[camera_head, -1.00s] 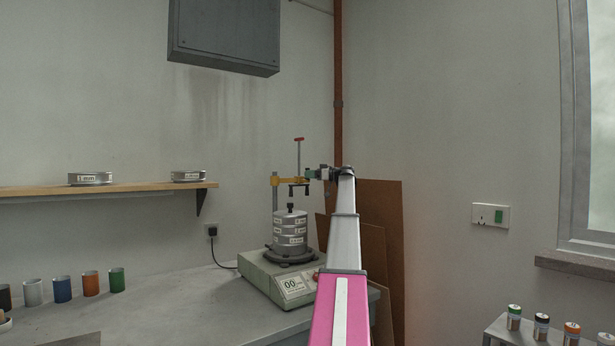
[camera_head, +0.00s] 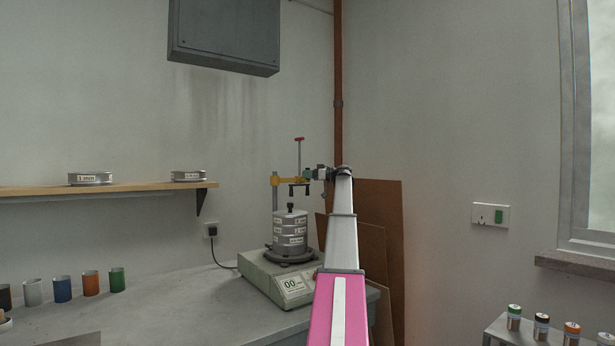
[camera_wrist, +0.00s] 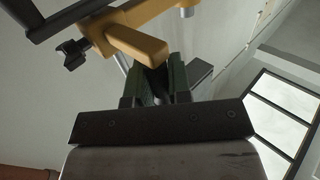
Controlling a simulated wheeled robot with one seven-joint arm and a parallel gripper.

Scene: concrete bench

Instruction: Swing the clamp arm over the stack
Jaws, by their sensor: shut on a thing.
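The yellow clamp arm (camera_head: 288,181) reaches from an upright post (camera_head: 275,198) at the left, above the stack of round metal sieves (camera_head: 290,232). A screw with a red T-handle (camera_head: 299,140) rises from the arm, and a dark pressing foot hangs below it, above the stack's top knob and apart from it. My gripper (camera_head: 309,174) is at the arm's right end, shut on it. In the wrist view, the yellow clamp arm (camera_wrist: 140,42) runs into the green-padded fingers of my gripper (camera_wrist: 160,82); a black knob sits farther along. The fingertips are partly hidden behind the arm.
The stack stands on a pale green shaker (camera_head: 262,278) with a display, on the grey bench (camera_head: 170,310). A shelf (camera_head: 130,187) with two sieves is at the left. Several coloured cups line the bench's left. Brown boards (camera_head: 380,225) lean behind my arm.

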